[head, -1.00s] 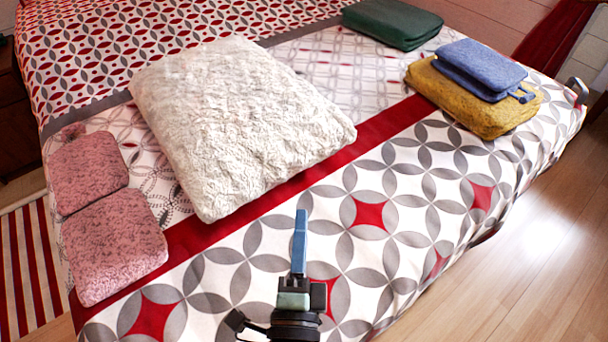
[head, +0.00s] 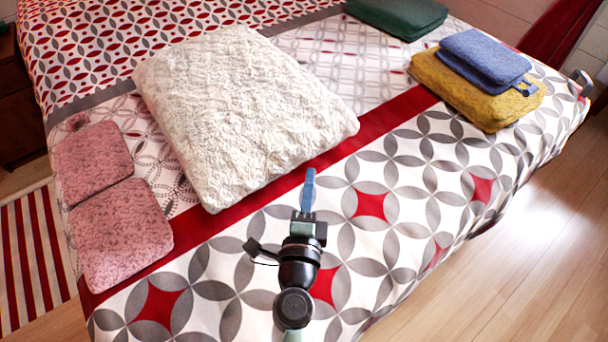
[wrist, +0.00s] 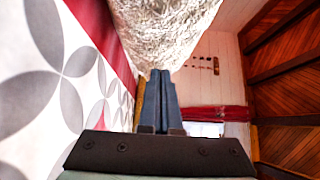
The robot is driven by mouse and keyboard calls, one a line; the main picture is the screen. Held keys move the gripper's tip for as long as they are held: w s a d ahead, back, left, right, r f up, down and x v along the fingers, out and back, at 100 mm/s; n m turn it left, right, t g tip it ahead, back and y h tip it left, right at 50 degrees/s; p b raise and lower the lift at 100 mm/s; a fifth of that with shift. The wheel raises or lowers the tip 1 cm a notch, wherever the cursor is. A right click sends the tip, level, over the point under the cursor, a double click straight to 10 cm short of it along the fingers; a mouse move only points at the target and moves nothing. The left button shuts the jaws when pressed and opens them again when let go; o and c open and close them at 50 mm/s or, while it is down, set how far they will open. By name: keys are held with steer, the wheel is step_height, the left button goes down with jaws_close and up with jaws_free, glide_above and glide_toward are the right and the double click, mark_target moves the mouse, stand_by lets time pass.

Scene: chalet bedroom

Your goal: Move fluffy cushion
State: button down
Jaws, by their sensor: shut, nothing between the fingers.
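The fluffy cushion (head: 245,115) is large, cream-white and roughly square. It lies flat on the bed, its near right edge along the red stripe. My gripper (head: 308,182) is in front of that near edge, over the patterned cover, with its blue fingers together and empty. In the wrist view the shut fingers (wrist: 158,85) point at the cushion (wrist: 165,28), which fills the top middle. A small gap seems to lie between fingertips and cushion; I cannot tell its exact size.
Two pink folded pieces (head: 92,160) lie left of the cushion. A blue pouch (head: 484,60) rests on a mustard one (head: 470,95) at the right, and a green one (head: 398,16) lies behind. The bed cover (head: 400,210) is clear at front right.

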steer(key=shift+w+a, duration=0.55)
steer(key=shift+w, duration=0.2)
